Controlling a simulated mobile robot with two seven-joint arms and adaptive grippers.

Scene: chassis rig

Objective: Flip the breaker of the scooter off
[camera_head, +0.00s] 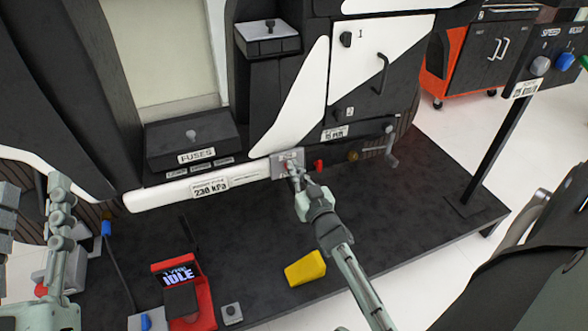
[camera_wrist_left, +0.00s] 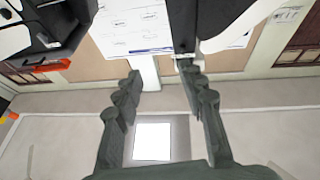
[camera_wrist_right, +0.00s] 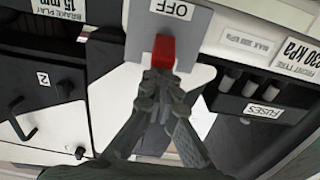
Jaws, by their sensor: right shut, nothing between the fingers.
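The breaker is a small grey plate (camera_head: 278,164) on the lower white trim of the scooter's black and white body. In the right wrist view the plate (camera_wrist_right: 196,42) bears the word OFF, and a red toggle (camera_wrist_right: 163,51) sticks out beside that label. My right gripper (camera_head: 294,176) is shut and empty. Its fingertips (camera_wrist_right: 160,78) are at the red toggle; whether they touch it I cannot tell.
The FUSES box (camera_head: 192,138) is to the left. A yellow wedge (camera_head: 305,268) and a red display unit (camera_head: 181,285) stand on the dark platform (camera_head: 420,220). A sign post (camera_head: 490,140) is at the right.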

